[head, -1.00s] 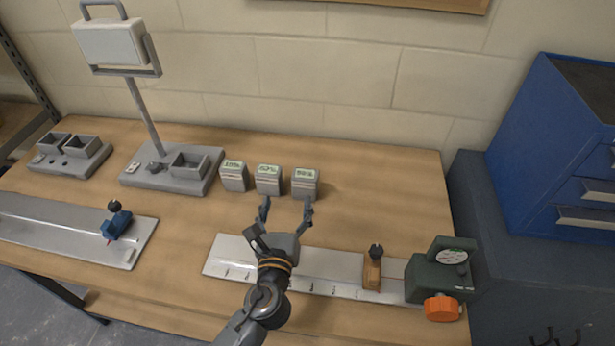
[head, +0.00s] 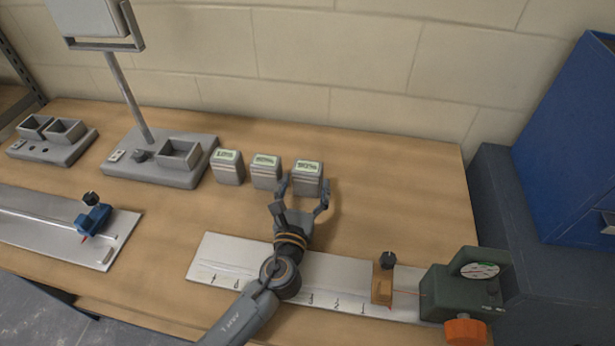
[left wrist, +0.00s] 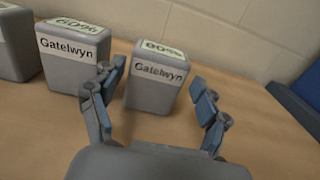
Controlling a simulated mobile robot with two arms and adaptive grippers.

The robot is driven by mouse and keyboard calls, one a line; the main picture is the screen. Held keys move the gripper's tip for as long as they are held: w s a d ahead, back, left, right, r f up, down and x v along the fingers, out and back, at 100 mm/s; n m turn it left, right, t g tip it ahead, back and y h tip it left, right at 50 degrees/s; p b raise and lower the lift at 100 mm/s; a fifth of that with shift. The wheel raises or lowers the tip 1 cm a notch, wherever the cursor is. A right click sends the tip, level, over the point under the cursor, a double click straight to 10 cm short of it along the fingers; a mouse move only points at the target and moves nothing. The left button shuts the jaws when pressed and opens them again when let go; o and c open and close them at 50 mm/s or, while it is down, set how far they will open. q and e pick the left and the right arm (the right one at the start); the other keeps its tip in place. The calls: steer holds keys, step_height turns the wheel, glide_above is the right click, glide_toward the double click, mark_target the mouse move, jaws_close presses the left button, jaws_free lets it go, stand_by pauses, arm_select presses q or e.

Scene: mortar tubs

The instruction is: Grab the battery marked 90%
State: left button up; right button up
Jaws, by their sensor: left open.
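Three grey batteries with pale green labels stand in a row on the wooden table: a left battery (head: 228,168), a middle battery (head: 266,172) and a right battery (head: 308,171). The right one's label is blurred and reads like 90% or 80%; the middle one looks like 60%. In the left wrist view, the right battery (left wrist: 157,80) and middle battery (left wrist: 72,58) show the word Gatelwyn. My left gripper (head: 303,193) is open and empty just in front of the right battery, one finger toward each side of it. Contact cannot be told. My right gripper is not in view.
A grey stand base with a square socket (head: 180,155) is left of the batteries, with a twin-socket block (head: 50,143) further left. A ruled metal plate (head: 215,262) with an orange slider (head: 382,283) and green gauge (head: 465,288) lies in front. The table right of the batteries is clear.

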mark_target(305, 180)
arm_select(q)
steer(key=w, duration=0.4)
steer(key=shift+w+d, duration=0.1)
steer(key=shift+d, duration=0.2)
steer(key=shift+r, duration=0.1)
steer(key=shift+c, duration=1.3)
steer(key=c, duration=1)
steer(key=shift+c, duration=0.3)
